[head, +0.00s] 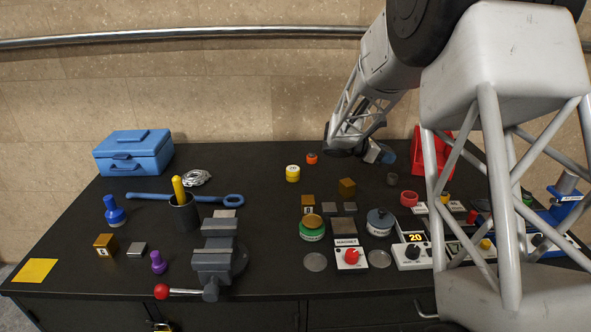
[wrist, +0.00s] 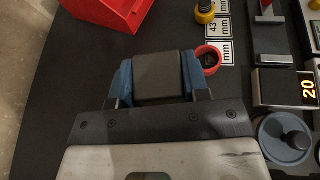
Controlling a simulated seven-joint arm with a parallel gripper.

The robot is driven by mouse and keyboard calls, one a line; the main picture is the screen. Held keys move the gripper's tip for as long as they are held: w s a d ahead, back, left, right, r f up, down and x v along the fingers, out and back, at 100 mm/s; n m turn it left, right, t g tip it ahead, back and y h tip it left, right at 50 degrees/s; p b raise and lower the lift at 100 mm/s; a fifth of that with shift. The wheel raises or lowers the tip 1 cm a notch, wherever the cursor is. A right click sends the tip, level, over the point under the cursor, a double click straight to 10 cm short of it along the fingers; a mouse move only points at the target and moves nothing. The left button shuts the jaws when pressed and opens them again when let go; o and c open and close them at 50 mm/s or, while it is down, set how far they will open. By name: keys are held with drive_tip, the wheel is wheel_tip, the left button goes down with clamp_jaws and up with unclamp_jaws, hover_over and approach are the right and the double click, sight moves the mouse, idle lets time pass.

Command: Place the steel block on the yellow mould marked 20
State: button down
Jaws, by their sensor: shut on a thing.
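My gripper (wrist: 160,78) is shut on a dark grey steel block (wrist: 158,74), one blue finger on each side. In the head view my gripper (head: 378,154) hangs over the back right of the table, with part of the block (head: 371,153) showing beside a blue finger. A round yellow piece (head: 292,173) stands left of my gripper; its marking is too small to read. Another yellow ring (wrist: 205,13) lies by the label cards at the top of the wrist view. I cannot tell which is marked 20. A display reading 20 (head: 415,237) sits on a white box.
A red ring (wrist: 208,58) is close to the right finger. A red bin (wrist: 108,12) lies above left in the wrist view. A grey lidded pot (head: 380,221), a magnet box (head: 350,255) and a vise (head: 217,262) stand nearer the front. Bare table surrounds the round yellow piece.

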sight(386, 149)
wheel_tip(386, 149, up, 5)
drive_tip(key=shift+f, duration=0.15)
drive_tip(key=s+a+n+t, duration=0.1)
drive_tip(key=s+a+t, duration=0.15)
drive_tip(key=a, duration=1.05)
drive_tip(key=s+a+n+t, duration=0.15)
drive_tip(key=s+a, duration=0.25)
drive_tip(key=a, duration=1)
drive_tip(key=shift+g+y, duration=0.3)
drive_tip(key=f, duration=0.5)
drive_tip(key=shift+w+d, duration=0.15)
drive_tip(key=shift+w, duration=0.15)
drive_tip(key=shift+w+a+f, duration=0.25)
drive_tip(key=shift+w+a, duration=0.15)
drive_tip(key=shift+w, duration=2.1)
drive_tip(key=shift+w+a+f, duration=0.2)
drive_tip(key=shift+w+a, duration=0.2)
drive_tip(key=shift+w, duration=2.05)
drive_tip(key=shift+w+a+f, duration=0.25)
drive_tip(key=shift+w+a, duration=0.15)
drive_tip(key=shift+w, duration=2.1)
